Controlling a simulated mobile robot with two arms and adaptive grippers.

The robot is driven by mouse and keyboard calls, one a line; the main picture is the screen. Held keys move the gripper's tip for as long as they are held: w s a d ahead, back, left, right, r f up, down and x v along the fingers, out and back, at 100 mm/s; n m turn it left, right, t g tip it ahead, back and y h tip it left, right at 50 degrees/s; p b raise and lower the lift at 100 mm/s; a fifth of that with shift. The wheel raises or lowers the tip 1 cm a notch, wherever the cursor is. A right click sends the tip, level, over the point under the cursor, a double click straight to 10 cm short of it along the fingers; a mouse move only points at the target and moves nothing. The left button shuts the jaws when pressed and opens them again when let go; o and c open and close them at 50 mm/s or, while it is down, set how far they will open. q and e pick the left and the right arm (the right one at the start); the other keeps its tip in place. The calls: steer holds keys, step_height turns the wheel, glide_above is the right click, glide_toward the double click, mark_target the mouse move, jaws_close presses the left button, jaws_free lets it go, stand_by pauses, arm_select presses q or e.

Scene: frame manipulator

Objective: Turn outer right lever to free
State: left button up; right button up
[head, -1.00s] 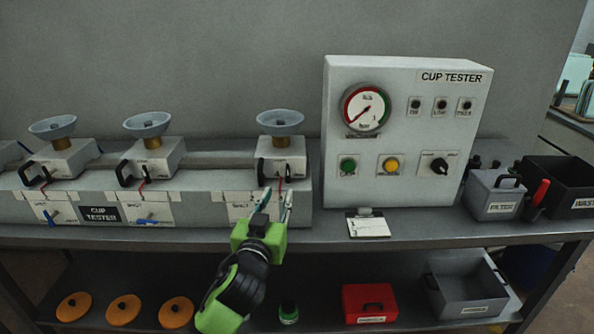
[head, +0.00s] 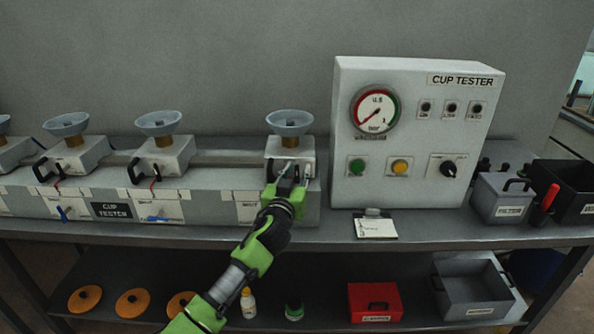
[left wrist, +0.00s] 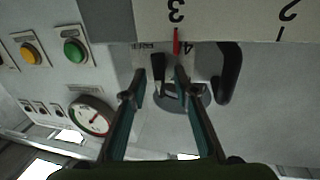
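The outer right station (head: 290,150) of the cup tester bench is a white block with a grey cup (head: 290,122) on a brass neck. My left gripper (head: 287,170) is at its front face and hides most of its lever in the head view. In the left wrist view my left gripper (left wrist: 160,76) is open, with a gap between the fingertips. A short black lever (left wrist: 158,66) shows between the fingertips; I cannot tell whether either finger touches it. A thin red pointer (left wrist: 176,40) is just beyond. A curved black handle (left wrist: 231,72) is right of the fingers. My right gripper is not in view.
The cup tester panel (head: 415,85) with gauge, buttons and a knob stands close right of the station. A grey filter box (head: 500,200) and a dark bin are at the far right. A lower shelf holds orange discs and boxes.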

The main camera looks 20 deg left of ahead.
arm_select(q)
steer(key=shift+w, duration=0.1)
steer(key=shift+c, duration=0.3)
jaws_close()
steer(key=shift+r, duration=0.1)
steer(key=shift+m+p, duration=0.6)
steer(key=shift+d+m+g+p, duration=0.2)
steer(key=shift+m+g+p, duration=0.2)
steer(key=shift+m+p, duration=0.65)
steer(key=m, duration=0.1)
steer(key=m+p, duration=0.2)
steer(key=m, duration=0.1)
steer(key=shift+w+d+g, duration=0.15)
steer(key=shift+d+g, duration=0.1)
steer(key=shift+g, duration=0.15)
steer(key=m+y+p, duration=0.1)
steer(key=m, duration=0.1)
steer(key=f+m+p, duration=0.1)
steer(key=m, duration=0.1)
steer(key=shift+d+m+g+y+p, duration=0.2)
steer(key=shift+m+g+y+p, duration=0.1)
steer(key=shift+m+g+y, duration=0.1)
steer(key=shift+f+m+y+p, duration=0.2)
steer(key=shift+m+y+p, duration=0.05)
steer(key=shift+m, duration=0.7)
steer(key=shift+f+m+y+p, duration=0.15)
steer(key=shift+m+y+p, duration=0.1)
steer(key=shift+m, duration=0.65)
